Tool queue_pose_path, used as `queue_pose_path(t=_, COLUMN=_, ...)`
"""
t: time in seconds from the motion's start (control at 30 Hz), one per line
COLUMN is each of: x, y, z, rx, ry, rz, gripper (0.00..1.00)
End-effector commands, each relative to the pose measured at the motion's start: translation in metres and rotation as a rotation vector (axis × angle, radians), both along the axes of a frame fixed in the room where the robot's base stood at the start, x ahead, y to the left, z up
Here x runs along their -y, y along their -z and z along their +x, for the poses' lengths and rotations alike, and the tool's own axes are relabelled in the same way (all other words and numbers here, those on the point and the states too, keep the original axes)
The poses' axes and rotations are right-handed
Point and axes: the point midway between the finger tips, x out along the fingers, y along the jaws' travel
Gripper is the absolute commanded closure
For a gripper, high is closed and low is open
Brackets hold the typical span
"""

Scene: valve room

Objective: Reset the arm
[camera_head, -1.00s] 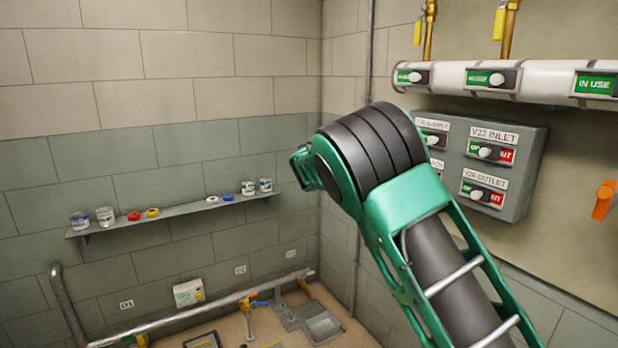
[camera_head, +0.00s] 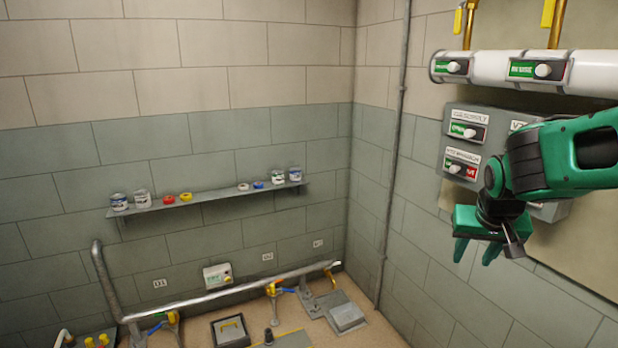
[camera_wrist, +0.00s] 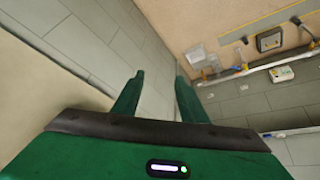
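My gripper (camera_head: 476,252) hangs at the right of the head view on my green arm, with its fingers pointing down. It is in front of the grey valve panel (camera_head: 453,130) and hides part of it. In the wrist view my gripper (camera_wrist: 157,97) shows two green fingers spread apart with nothing between them. The wall and floor show past the fingertips.
White pipes (camera_head: 497,70) with slider tags run along the upper right wall. A shelf (camera_head: 220,198) with cans and tape rolls is on the back wall. A low metal pipe (camera_head: 230,291) with valves runs below it.

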Motion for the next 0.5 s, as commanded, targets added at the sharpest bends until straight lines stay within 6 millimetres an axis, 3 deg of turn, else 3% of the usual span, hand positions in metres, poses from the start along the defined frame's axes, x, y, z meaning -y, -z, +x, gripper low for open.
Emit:
queue_pose_path(t=0.1, x=-0.020, y=0.007, z=-0.037, rx=-0.027, ry=-0.101, rz=0.027, gripper=0.61)
queue_pose_path(t=0.4, x=-0.064, y=0.026, z=-0.109, rx=-0.078, ry=-0.315, rz=0.059, gripper=0.61)
queue_pose_path(t=0.5, x=-0.033, y=0.030, z=-0.129, rx=-0.137, ry=-0.213, rz=0.074, gripper=0.61)
